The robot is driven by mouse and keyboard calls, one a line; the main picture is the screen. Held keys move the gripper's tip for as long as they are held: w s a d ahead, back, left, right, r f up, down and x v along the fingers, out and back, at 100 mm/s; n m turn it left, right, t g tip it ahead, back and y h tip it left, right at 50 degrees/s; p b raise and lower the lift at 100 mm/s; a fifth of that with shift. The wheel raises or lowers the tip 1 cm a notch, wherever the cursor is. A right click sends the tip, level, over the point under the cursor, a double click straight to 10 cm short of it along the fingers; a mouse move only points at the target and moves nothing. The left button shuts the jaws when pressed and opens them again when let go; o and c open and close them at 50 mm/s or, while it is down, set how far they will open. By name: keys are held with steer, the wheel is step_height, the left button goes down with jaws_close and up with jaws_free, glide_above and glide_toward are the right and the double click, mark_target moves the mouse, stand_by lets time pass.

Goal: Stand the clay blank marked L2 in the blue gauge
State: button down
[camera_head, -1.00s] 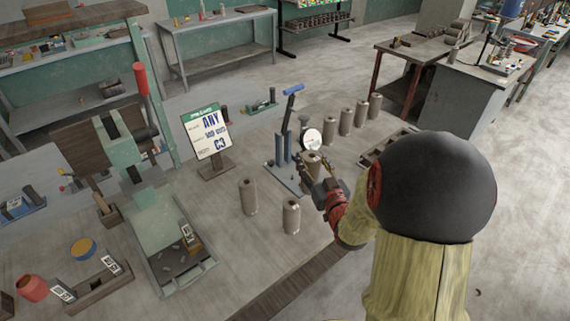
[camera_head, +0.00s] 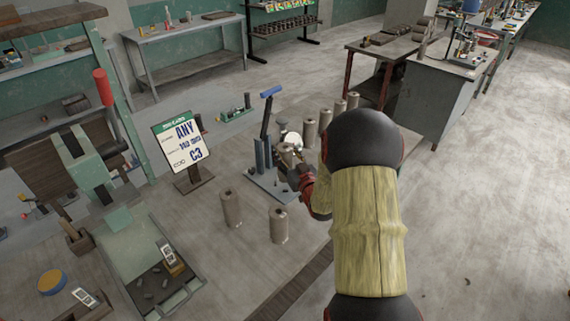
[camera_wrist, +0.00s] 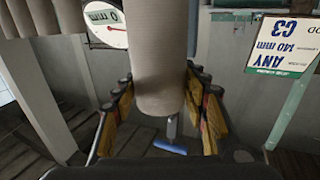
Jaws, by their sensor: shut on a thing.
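The dial also shows in the wrist view (camera_wrist: 106,36). My gripper (camera_head: 294,172) is at the gauge, shut on a grey-brown clay blank (camera_head: 285,155). In the wrist view, the blank (camera_wrist: 157,65) lies between my two yellow-padded fingers (camera_wrist: 163,115), close to the dial. No mark on it is readable, and I cannot tell whether it touches the gauge base.
Two blanks stand in front of the gauge, one left (camera_head: 231,208) and one right (camera_head: 279,224). Several more, including one at the near end (camera_head: 310,133), stand in a row behind. A sign (camera_head: 182,146) reading ANY, 140 mm, C3 stands left. A green press (camera_head: 95,175) is farther left.

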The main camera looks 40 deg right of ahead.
steer(key=shift+w+d+f, duration=0.55)
steer(key=shift+w+f, duration=0.1)
steer(key=shift+f, duration=0.25)
steer(key=shift+w+d+f+b, duration=0.1)
steer(key=shift+f+b, duration=0.8)
steer(key=shift+f, duration=0.7)
steer(key=shift+f, duration=0.2)
steer(key=c, duration=1)
jaws_free()
